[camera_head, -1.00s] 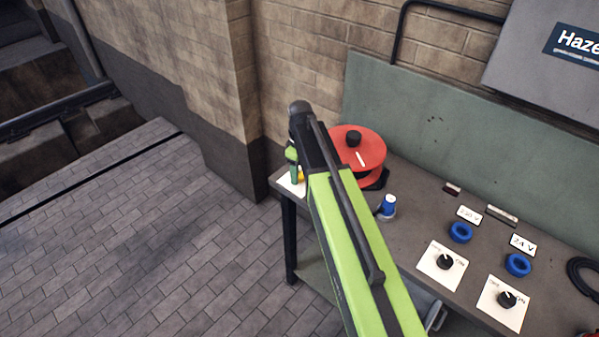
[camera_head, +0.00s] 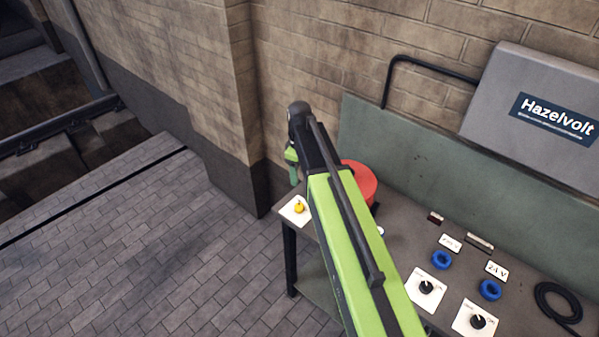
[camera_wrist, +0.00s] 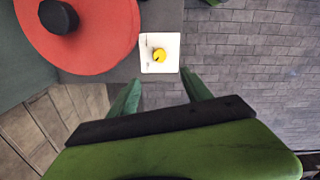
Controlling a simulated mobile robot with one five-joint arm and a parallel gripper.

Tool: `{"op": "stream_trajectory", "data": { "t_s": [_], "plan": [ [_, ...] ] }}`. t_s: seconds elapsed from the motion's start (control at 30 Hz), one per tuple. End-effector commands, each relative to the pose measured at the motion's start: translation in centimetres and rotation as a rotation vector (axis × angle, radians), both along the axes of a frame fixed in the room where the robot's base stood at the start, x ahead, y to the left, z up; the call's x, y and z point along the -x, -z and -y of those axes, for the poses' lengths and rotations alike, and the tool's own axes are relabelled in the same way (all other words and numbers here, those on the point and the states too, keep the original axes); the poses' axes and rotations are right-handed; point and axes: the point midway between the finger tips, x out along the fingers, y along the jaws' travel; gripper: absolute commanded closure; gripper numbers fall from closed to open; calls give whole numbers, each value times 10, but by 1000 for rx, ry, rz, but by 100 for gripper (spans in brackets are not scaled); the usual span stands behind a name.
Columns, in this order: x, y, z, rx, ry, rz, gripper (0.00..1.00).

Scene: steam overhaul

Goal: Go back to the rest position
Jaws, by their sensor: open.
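My gripper (camera_wrist: 160,92) is open, with nothing between its two green fingers in the wrist view. In the head view only part of my gripper (camera_head: 292,165) shows at the far end of my green arm, above the bench's left corner. Just beyond the fingers in the wrist view is a white plate with a yellow knob (camera_wrist: 159,54). The same yellow knob (camera_head: 299,208) shows at the bench corner in the head view.
The bench (camera_head: 402,250) carries a red disc (camera_head: 361,181) partly behind my arm, blue rings (camera_head: 441,260), dial plates (camera_head: 425,286) and a black cable coil (camera_head: 558,303). A brick wall (camera_head: 310,60) stands behind. Paved floor (camera_head: 150,250) lies open at left.

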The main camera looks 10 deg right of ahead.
Motion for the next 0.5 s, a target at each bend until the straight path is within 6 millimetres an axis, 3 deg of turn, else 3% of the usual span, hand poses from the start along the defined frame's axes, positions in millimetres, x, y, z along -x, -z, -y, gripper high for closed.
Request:
{"op": "stream_trajectory", "data": {
  "t_s": [0.4,0.5],
  "plan": [
    [0,2,0,0,0,0,43],
    [0,18,-1,0,-1,0,43]
  ]
}}
